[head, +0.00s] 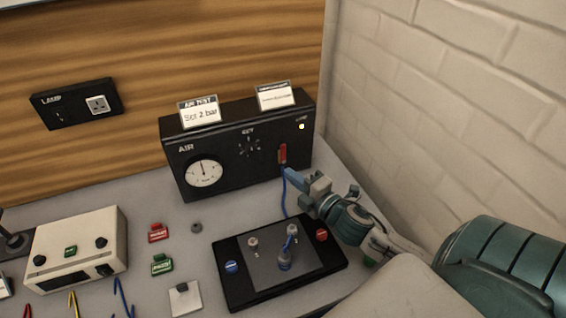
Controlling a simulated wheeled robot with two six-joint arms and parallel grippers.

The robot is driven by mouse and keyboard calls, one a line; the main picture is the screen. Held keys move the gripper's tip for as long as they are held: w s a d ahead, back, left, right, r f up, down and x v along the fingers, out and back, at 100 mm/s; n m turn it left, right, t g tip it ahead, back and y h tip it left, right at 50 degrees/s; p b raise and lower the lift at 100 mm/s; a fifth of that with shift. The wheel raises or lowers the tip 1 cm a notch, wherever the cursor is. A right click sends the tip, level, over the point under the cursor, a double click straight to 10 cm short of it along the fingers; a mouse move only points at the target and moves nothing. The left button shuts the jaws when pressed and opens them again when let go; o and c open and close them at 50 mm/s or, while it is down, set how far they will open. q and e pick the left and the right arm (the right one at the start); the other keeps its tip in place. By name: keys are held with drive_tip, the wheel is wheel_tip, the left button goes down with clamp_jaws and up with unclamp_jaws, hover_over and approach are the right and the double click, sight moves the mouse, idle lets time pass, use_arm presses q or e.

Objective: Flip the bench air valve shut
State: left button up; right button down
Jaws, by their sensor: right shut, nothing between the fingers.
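The black air box (225,165) stands at the back of the bench, with a round gauge (204,173) on its left and a knob with marks around it (249,147) in the middle. A small red valve lever (282,153) sits upright on the right of its front face. A small light (302,126) glows near its top right corner. My right gripper (290,176) is shut and empty just below the red lever; I cannot tell whether it touches the box. My left gripper is not in view.
A blue hose (285,200) runs down beside my right gripper. A black-framed plate (240,292) with a blue-topped fitting lies in front of the box. A cream instrument (75,255) stands at left. A brick wall (450,90) closes the right side.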

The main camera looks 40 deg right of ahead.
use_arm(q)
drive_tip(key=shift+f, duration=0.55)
